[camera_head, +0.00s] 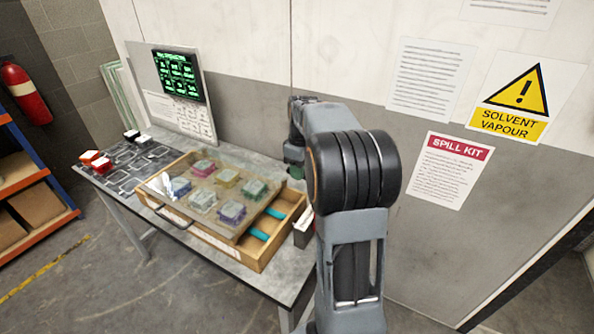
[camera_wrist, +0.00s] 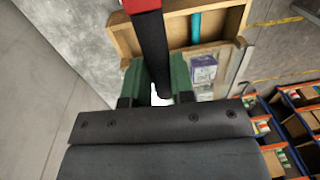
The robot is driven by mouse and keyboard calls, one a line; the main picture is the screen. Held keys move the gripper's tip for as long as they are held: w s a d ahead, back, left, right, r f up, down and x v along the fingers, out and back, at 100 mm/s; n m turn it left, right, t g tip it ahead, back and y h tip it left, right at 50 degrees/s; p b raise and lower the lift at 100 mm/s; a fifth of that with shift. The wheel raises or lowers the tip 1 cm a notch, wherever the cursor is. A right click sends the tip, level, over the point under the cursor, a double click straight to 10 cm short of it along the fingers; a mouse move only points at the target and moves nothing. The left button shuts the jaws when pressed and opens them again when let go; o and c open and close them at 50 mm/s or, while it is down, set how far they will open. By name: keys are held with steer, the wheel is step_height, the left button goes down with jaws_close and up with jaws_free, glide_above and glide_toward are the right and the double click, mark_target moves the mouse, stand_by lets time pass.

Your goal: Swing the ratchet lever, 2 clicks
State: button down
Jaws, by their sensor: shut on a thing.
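The ratchet lever (camera_wrist: 150,45) shows in the wrist view as a black bar with a red part at its top end. My gripper (camera_wrist: 161,72) has its green fingers on either side of the bar and is shut on it. In the head view my gripper (camera_head: 295,171) is mostly hidden behind my own arm, and I cannot make out the lever there.
A wooden drawer box (camera_head: 262,259) with a clear lid over several coloured blocks stands on the grey bench (camera_head: 165,243), left of my arm. A control panel with a green screen (camera_head: 179,75) stands behind. The wall is close behind my arm.

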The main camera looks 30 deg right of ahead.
steer(key=shift+w+d, duration=0.15)
steer(key=shift+d, duration=0.15)
steer(key=c, duration=1.1)
jaws_free()
steer(key=shift+w+d, duration=0.15)
steer(key=shift+d, duration=0.1)
steer(key=shift+c, duration=0.2)
steer(key=shift+o, duration=0.8)
steer(key=shift+a, duration=0.15)
step_height(320, 180, up, 14)
steer(key=d, duration=0.1)
steer(key=shift+w+f, duration=0.2)
steer(key=shift+w, duration=0.05)
